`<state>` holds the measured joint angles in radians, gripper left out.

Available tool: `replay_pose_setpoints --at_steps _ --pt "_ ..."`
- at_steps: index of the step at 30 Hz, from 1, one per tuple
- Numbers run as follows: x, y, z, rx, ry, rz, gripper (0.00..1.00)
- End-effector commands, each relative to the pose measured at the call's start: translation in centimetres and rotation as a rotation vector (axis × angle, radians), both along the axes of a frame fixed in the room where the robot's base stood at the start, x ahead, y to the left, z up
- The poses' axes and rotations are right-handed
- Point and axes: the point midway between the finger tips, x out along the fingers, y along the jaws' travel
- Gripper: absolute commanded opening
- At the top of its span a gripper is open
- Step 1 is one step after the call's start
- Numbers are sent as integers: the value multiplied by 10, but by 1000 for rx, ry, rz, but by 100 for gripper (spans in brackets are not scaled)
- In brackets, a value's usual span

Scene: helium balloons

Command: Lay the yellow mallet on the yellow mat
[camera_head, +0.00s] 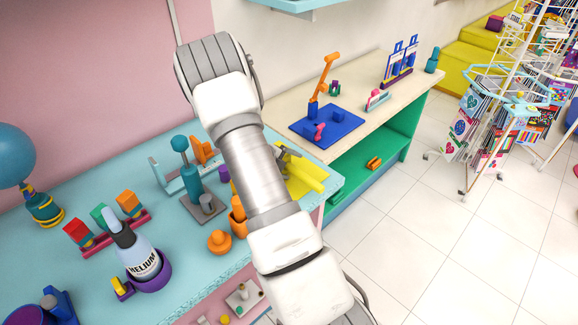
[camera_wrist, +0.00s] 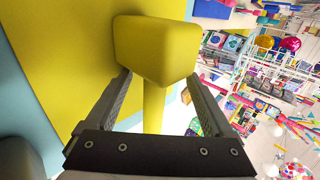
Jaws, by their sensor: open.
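The yellow mallet shows close up in the wrist view, with its blocky head (camera_wrist: 157,48) beyond my fingers and its handle (camera_wrist: 154,105) running back between them. My gripper (camera_wrist: 158,88) is open, one finger on each side of the handle; I cannot tell whether either touches it. The yellow mat (camera_wrist: 60,50) lies behind the mallet at the left of the wrist view. In the head view, the yellow mat (camera_head: 297,189) and mallet (camera_head: 308,172) are at the right end of the blue counter, partly hidden by my arm.
Left of my arm on the blue counter (camera_head: 60,245) stand a teal mallet-like piece (camera_head: 181,150) on a grey base, orange pieces (camera_head: 219,241) and a helium bottle (camera_head: 138,255). A cream table (camera_head: 375,90) with a blue mat (camera_head: 345,124) stands beyond.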

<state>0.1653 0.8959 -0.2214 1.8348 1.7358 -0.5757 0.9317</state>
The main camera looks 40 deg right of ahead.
Motion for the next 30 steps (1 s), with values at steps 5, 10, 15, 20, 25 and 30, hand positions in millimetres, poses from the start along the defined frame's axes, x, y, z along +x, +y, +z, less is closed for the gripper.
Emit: replay_pose_setpoints --at_steps 5,10,15,20,25,30 --pt "-1 4 -5 11 4 3 100" --pt "-1 5 -6 12 5 4 100" --pt "-1 5 -6 14 6 5 100" --pt "-1 7 -4 15 5 6 100" --pt "-1 13 2 14 5 6 100" --pt "-1 18 9 11 3 5 100"
